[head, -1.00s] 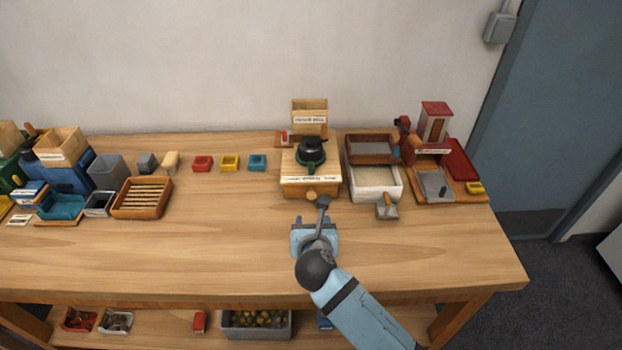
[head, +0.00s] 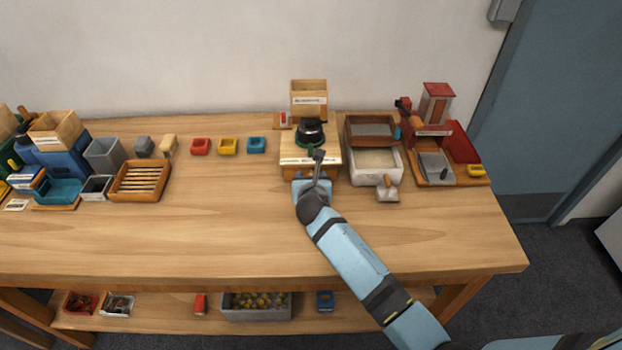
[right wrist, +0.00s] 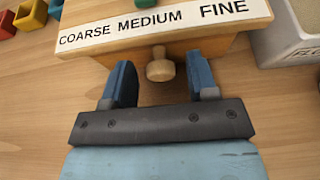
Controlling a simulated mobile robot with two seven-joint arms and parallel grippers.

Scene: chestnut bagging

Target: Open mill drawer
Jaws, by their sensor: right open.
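The wooden mill (head: 311,150) stands on the table with a black and green top. In the right wrist view its front edge carries a label (right wrist: 165,23) reading COARSE MEDIUM FINE. Below the label is the drawer front (right wrist: 205,46) with a round wooden knob (right wrist: 160,67). My right gripper (right wrist: 160,80) is open, with its blue fingers on either side of the knob and a gap to each. In the head view my right gripper (head: 312,180) is at the mill's front and hides the knob. The drawer appears shut. My left gripper is not in view.
A white-walled sand box (head: 376,177) and a small scoop (head: 388,190) stand right of the mill. Red, yellow and blue cups (head: 228,146) sit to the left. A slatted wooden tray (head: 140,181) is further left. The table front (head: 230,240) is clear.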

